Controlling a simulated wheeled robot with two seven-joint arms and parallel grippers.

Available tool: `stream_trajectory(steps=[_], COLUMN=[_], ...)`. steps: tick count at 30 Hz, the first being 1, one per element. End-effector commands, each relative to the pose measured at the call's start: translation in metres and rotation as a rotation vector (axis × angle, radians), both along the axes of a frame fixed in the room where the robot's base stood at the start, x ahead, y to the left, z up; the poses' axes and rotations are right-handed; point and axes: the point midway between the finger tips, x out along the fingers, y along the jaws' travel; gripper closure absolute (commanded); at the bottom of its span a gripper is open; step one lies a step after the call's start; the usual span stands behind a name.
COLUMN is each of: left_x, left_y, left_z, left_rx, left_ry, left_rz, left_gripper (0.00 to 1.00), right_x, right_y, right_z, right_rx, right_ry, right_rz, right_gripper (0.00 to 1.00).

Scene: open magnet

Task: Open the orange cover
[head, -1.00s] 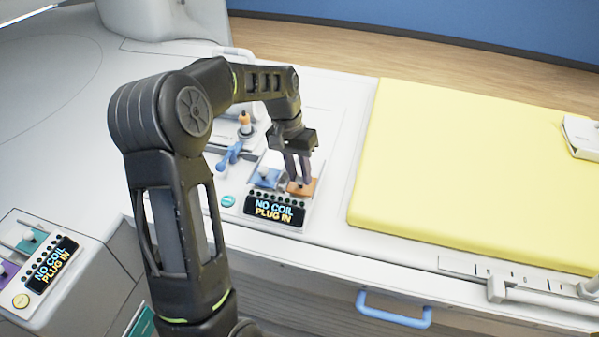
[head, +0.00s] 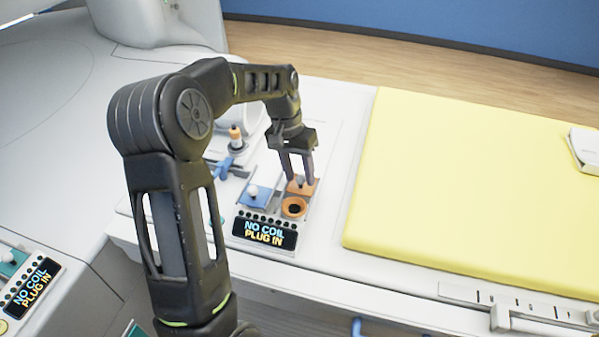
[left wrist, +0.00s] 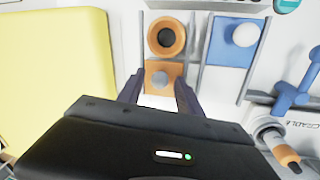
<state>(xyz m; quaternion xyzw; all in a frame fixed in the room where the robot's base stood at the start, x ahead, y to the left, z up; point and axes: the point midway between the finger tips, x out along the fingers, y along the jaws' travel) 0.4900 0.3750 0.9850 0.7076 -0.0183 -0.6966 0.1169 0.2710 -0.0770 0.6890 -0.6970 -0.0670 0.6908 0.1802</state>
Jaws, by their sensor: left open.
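The socket's dark hole is uncovered. In the left wrist view the cover (left wrist: 152,77) sits below the socket (left wrist: 166,22), between two rails. My left gripper (head: 298,181) is open over the cover, its fingers pointing down. In the left wrist view its fingertips (left wrist: 158,84) are spread on either side of the knob's line, and I see no grip on the knob. My right gripper is not in view.
A blue cover (head: 257,197) with a white knob is beside the orange one. A lit display (head: 264,233) is in front. A blue-handled part (head: 224,166) and an orange-tipped plug (head: 235,135) lie behind left. A yellow pad (head: 450,180) fills the right side.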

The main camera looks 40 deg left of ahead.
Motion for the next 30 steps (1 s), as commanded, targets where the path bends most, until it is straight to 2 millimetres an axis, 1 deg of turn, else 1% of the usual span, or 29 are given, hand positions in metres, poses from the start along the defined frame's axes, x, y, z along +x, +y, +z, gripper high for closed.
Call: stream_trajectory(steps=[8,11,14,17,21,24,27,30], left_x=[0.0,0.0,0.0,0.0,0.0,-0.001,-0.002,-0.002], left_y=[-0.001,0.0,0.002,0.005,0.009,0.012,0.014,0.015], left_z=[0.0,0.003,0.011,0.024,0.048,0.063,0.072,0.076], left_rx=[-0.001,-0.001,0.0,0.0,0.001,0.0,-0.001,-0.001], left_ry=[0.002,0.001,-0.002,-0.002,-0.004,-0.001,0.0,0.001], left_rz=[0.0,0.0,0.0,0.0,0.0,-0.001,0.0,0.0], left_gripper=[0.54,0.54,0.54,0.54,0.54,0.54,0.54,0.54], right_x=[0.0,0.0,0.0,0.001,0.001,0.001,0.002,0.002], right_y=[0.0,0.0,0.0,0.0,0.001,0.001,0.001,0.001], right_z=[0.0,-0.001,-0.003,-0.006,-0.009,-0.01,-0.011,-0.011], right_rx=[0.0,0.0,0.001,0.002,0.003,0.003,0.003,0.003], right_ry=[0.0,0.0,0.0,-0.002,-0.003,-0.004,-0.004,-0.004], right_rz=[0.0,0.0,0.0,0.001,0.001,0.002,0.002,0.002], right_gripper=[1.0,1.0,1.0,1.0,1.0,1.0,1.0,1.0])
